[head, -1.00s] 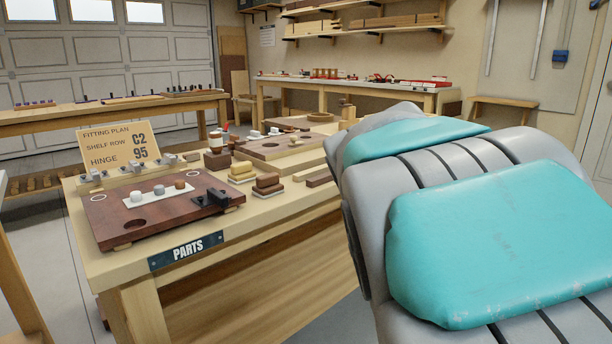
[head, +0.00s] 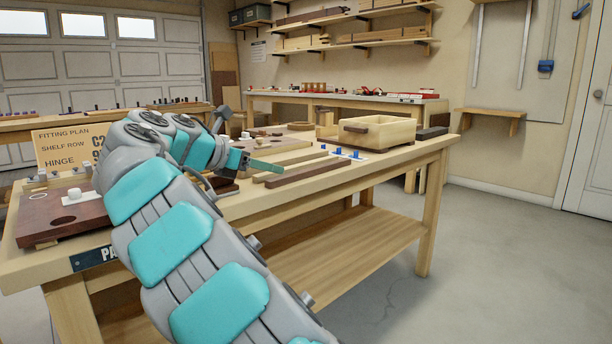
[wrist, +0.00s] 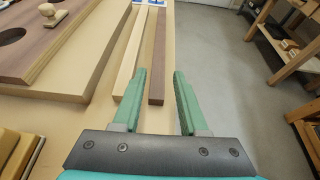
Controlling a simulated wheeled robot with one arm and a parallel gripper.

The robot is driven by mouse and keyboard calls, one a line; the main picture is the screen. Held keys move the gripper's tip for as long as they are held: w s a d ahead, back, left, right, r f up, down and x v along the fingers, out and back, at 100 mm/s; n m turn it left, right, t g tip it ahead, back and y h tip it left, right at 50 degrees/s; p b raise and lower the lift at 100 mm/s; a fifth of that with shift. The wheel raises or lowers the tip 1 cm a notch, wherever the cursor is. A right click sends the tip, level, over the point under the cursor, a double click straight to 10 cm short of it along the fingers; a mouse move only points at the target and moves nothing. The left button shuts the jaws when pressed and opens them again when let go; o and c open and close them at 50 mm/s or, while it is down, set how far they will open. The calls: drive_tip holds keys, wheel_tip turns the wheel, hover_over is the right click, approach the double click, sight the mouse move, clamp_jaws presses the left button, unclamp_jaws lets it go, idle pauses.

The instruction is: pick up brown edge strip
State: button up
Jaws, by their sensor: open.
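The brown edge strip (head: 312,172) lies flat along the front edge of the parts bench. In the wrist view the brown strip (wrist: 158,60) runs away from me, and its near end shows between my fingers. A pale strip (head: 288,167) lies beside it on the left; the pale strip (wrist: 133,58) is partly behind my left finger in the wrist view. My gripper (wrist: 160,73) is open and empty, with one green finger on each side of the brown strip in the picture. In the head view my gripper (head: 270,165) hangs near the strips' near ends; its exact height is unclear.
A pale wooden box (head: 378,132) stands on the bench's right part, with blue pieces (head: 340,153) before it. Boards (wrist: 70,50) lie left of the strips. Open floor (wrist: 225,70) lies right of the bench edge. My arm hides part of the dark board (head: 60,215).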

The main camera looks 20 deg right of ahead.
sight(292, 174)
drive_tip(key=x, duration=0.2)
drive_tip(key=shift+d+f, duration=0.15)
drive_tip(key=shift+d, duration=0.15)
drive_tip(key=b+x, duration=0.2)
drive_tip(key=x, duration=0.3)
drive_tip(key=shift+w+f, duration=0.1)
drive_tip(key=shift+w, duration=0.05)
drive_tip(key=shift+a, duration=0.1)
clamp_jaws()
